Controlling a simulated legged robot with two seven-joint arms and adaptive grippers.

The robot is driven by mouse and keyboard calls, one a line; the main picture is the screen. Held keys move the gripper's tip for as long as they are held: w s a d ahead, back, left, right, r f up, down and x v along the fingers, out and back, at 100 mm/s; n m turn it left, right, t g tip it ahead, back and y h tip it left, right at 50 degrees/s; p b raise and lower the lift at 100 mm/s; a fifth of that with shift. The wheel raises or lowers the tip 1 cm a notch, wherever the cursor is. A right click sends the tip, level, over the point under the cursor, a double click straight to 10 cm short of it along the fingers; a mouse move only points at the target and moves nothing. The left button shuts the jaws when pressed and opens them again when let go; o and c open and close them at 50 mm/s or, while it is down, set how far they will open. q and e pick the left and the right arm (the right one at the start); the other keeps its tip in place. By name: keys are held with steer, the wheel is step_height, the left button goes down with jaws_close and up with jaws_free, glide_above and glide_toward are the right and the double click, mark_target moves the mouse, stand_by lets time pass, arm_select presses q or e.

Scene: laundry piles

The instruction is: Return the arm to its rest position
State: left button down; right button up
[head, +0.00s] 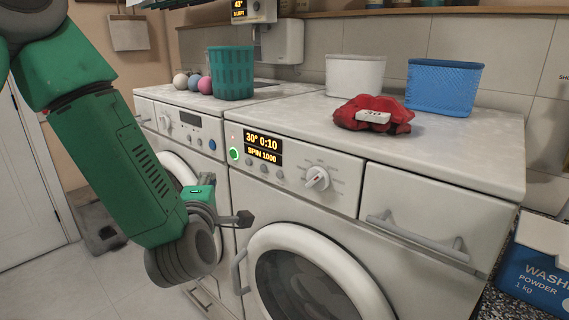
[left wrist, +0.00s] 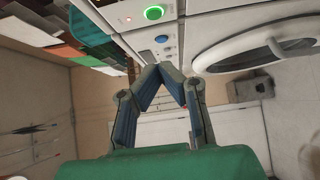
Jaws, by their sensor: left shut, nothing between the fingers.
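My left arm (head: 110,150) comes in from the left and hangs down in front of the washing machines. My left gripper (head: 243,218) is just in front of the nearer machine's left edge, small and partly hidden by the wrist. In the left wrist view the left gripper (left wrist: 163,68) has its fingertips together, with nothing between them. My right gripper is in neither view.
The nearer washing machine (head: 340,165) shows "30° 0:10 SPIN 1000" and a lit green button (head: 235,154). On top are a red cloth (head: 400,126) tagged 30, a white basket (head: 340,75), a blue basket (head: 443,88) and a green basket (head: 232,75). A washing powder box (head: 540,265) stands right.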

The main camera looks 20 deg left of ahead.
arm_select(q)
steer(key=s+d+f+m+g+h, duration=0.2)
steer(key=s+f+m, duration=0.15)
steer(key=f, duration=0.45)
steer(key=s+d+f+m+g+h, duration=0.1)
steer(key=s+f+m+g+h, duration=0.1)
steer(key=f+m, duration=0.35)
steer(key=s+d+f+m+g+h, duration=0.2)
steer(key=s+f+m, duration=0.1)
steer(key=f, duration=0.6)
steer(key=s+f+m+g, duration=0.5)
steer(key=s+f, duration=0.2)
steer(key=s, duration=0.5)
steer(key=s+f+m+g, duration=0.5)
steer(key=s+f, duration=0.3)
steer(key=s, duration=0.4)
steer(key=shift+a+m+h, duration=0.3)
steer(key=shift+m+h, duration=0.1)
steer(key=shift+m, duration=0.1)
steer(key=shift+w, duration=0.15)
